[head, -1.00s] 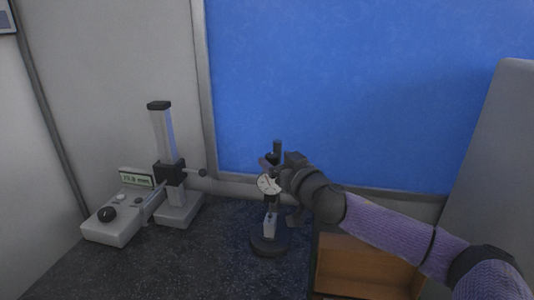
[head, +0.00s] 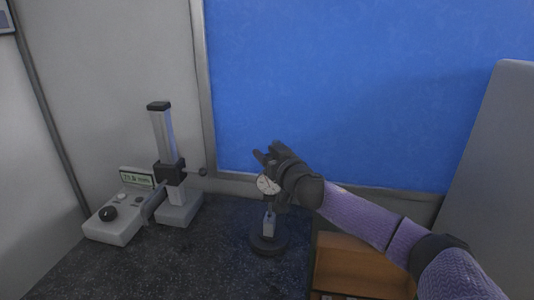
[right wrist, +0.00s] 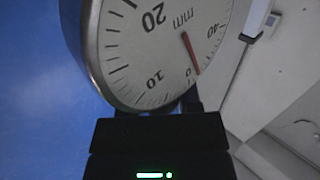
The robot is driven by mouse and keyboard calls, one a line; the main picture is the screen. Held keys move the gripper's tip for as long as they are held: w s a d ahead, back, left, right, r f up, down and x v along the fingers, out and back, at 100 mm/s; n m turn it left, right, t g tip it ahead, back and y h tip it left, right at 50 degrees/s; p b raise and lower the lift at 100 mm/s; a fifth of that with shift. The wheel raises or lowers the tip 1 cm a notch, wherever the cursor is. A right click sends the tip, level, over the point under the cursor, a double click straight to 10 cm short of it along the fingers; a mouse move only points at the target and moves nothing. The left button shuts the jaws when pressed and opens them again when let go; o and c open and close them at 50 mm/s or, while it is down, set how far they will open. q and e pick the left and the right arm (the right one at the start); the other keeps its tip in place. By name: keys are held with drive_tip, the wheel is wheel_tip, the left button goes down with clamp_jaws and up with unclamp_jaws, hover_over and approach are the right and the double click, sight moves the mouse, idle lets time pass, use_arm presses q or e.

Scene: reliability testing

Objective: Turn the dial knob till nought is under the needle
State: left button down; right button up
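The dial gauge (head: 268,185) has a round white face and hangs on a black stand with a round base (head: 268,245). In the right wrist view its face (right wrist: 150,45) fills the upper middle, cut by the top edge and turned about. The red needle (right wrist: 191,55) points just beside the 0 mark, on the side towards 40. My right gripper (head: 268,156) is at the gauge's upper right and overlaps it. I cannot make out the dial knob, or whether the fingers touch or grip it. My left gripper is not in view.
A height gauge (head: 163,140) with a grey column stands to the left. Beside it is a grey box (head: 113,228) with a black knob and a small display. An orange-brown open box (head: 360,262) sits below my right arm. A blue panel (head: 370,80) is behind.

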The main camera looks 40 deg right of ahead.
clamp_jaws()
drive_tip(key=n+y, duration=0.1)
drive_tip(key=n+y+p, duration=0.1)
drive_tip(key=y, duration=0.1)
drive_tip(key=shift+a+r+y, duration=0.15)
drive_tip(key=shift+y, duration=0.15)
drive_tip(key=shift+a+n+y+p, duration=0.1)
drive_tip(key=shift+n+y+p, duration=0.3)
drive_tip(key=shift+n+y, duration=0.25)
drive_tip(key=o, duration=0.8)
unclamp_jaws()
drive_tip(key=shift+s+f, duration=0.1)
drive_tip(key=shift+f, duration=0.1)
